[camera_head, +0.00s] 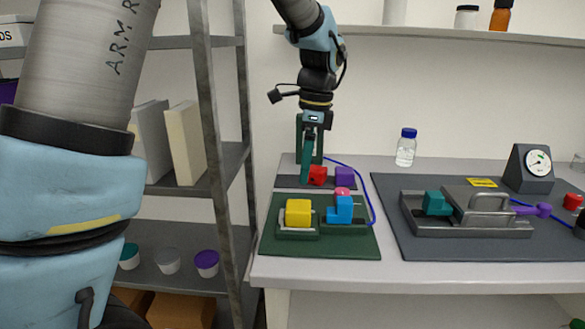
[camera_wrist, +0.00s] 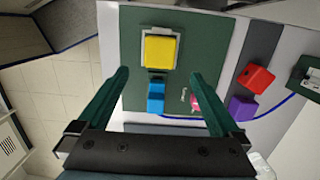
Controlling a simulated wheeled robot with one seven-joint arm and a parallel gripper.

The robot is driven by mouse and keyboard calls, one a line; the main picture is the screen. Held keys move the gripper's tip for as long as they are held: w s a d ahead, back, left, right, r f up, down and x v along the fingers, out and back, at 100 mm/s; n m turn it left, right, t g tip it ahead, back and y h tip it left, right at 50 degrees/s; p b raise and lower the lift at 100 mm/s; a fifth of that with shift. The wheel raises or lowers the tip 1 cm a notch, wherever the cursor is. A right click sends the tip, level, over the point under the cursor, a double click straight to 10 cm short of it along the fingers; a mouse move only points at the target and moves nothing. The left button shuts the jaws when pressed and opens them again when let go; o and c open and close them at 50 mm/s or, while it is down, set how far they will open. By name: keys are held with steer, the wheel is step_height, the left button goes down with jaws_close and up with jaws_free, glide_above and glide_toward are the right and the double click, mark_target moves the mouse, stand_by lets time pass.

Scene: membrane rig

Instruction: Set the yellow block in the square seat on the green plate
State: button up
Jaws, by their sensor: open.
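The yellow block (camera_head: 298,213) stands upright at the square seat (camera_head: 298,234) on the left of the green plate (camera_head: 340,246). In the wrist view the yellow block (camera_wrist: 160,50) has the seat's grey rim (camera_wrist: 146,30) around it; I cannot tell how deep it sits. My gripper (camera_head: 311,172) is above and behind the block, fingers pointing down. In the wrist view my gripper (camera_wrist: 160,75) is open and empty, its fingers apart from the block.
A blue part (camera_head: 340,210) stands right of the yellow block on the plate, with a pink piece (camera_head: 342,191) behind. Red (camera_head: 318,176) and purple (camera_head: 345,175) blocks lie on a dark strip. A dark mat (camera_head: 390,215) with a metal fixture (camera_head: 485,205) lies right.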

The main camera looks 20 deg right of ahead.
steer(key=shift+r, duration=0.1)
steer(key=w+a+f+n+h, duration=0.1)
steer(key=a+f+n, duration=0.1)
steer(key=a+n, duration=0.55)
steer(key=w+a+f+n, duration=0.15)
steer(key=a+n, duration=0.25)
steer(key=a, duration=0.7)
steer(key=s+a+f+n, duration=0.2)
steer(key=s+a+n, duration=0.1)
steer(key=a+n, duration=0.2)
steer(key=s+a+f+n+t, duration=0.1)
steer(key=s+a+f+n, duration=0.1)
steer(key=a+n, duration=0.3)
steer(key=s+a, duration=0.1)
steer(key=a, duration=0.2)
steer(key=shift+f, duration=0.2)
